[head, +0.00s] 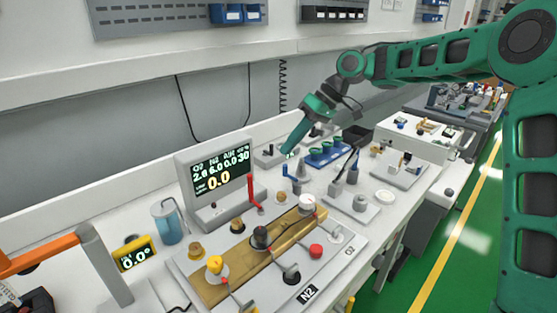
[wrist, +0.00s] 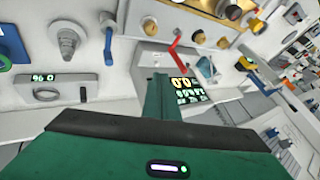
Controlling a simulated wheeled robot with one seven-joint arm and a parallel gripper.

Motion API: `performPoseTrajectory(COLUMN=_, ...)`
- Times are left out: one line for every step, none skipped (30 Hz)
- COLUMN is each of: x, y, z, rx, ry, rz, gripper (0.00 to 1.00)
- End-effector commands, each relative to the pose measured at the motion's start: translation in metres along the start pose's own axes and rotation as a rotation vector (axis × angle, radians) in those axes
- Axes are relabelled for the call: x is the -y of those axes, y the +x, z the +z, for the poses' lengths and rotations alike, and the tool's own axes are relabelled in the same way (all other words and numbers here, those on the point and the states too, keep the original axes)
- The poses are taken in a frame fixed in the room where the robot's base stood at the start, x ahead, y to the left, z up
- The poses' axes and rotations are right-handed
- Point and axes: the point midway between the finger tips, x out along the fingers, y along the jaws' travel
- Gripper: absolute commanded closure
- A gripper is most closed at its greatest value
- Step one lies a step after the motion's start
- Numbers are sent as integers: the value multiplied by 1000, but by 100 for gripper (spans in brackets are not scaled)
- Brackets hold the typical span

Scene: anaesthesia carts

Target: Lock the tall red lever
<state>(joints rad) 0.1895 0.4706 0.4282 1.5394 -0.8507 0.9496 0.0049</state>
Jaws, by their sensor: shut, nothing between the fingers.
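The tall red lever (head: 252,193) stands on the cart top just right of the display box, with its handle pointing up and its lower end bending toward a pivot. It also shows in the wrist view (wrist: 175,47), above the screen. My gripper (head: 288,150) is shut and empty, pointing down and left above the back of the cart, beyond the lever and apart from it. In the wrist view my gripper (wrist: 153,85) covers the lower middle and partly hides the display. I cannot tell whether the lever's position counts as locked.
The display box (head: 216,180) stands left of the lever. A blue lever (head: 288,172) stands to its right. A brass panel (head: 215,288) with several knobs lies in front. A blue jar (head: 168,223) is at left, and blue-topped holders (head: 325,154) are behind.

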Motion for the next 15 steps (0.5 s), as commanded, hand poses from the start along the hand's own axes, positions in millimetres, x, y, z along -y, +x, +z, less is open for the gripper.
performPoseTrajectory(x=-1, y=-8, z=0, rx=-1, ry=1, rz=1, gripper=100)
performPoseTrajectory(x=-1, y=-11, z=-1, rx=-2, ry=1, rz=0, gripper=100)
performPoseTrajectory(x=-1, y=-15, z=-1, rx=-2, ry=1, rz=0, gripper=100)
performPoseTrajectory(x=-2, y=-17, z=-1, rx=-1, ry=1, rz=0, gripper=100)
performPoseTrajectory(x=-2, y=-19, z=-1, rx=0, ry=1, rz=0, gripper=100)
performPoseTrajectory(x=-1, y=-21, z=-1, rx=0, ry=1, rz=0, gripper=100)
performPoseTrajectory(x=-1, y=-22, z=-1, rx=0, ry=1, rz=0, gripper=100)
performPoseTrajectory(x=-1, y=-23, z=-1, rx=0, ry=0, rz=0, gripper=100)
performPoseTrajectory(x=-1, y=-24, z=-1, rx=0, ry=0, rz=0, gripper=100)
performPoseTrajectory(x=-1, y=-24, z=-1, rx=0, ry=0, rz=-1, gripper=100)
performPoseTrajectory(x=-1, y=-24, z=-1, rx=0, ry=0, rz=-1, gripper=100)
performPoseTrajectory(x=-1, y=-24, z=-1, rx=0, ry=0, rz=-1, gripper=100)
performPoseTrajectory(x=-1, y=-24, z=-1, rx=0, ry=0, rz=-1, gripper=100)
performPoseTrajectory(x=-1, y=-24, z=-1, rx=0, ry=0, rz=-1, gripper=100)
performPoseTrajectory(x=-1, y=-24, z=-1, rx=0, ry=0, rz=-1, gripper=100)
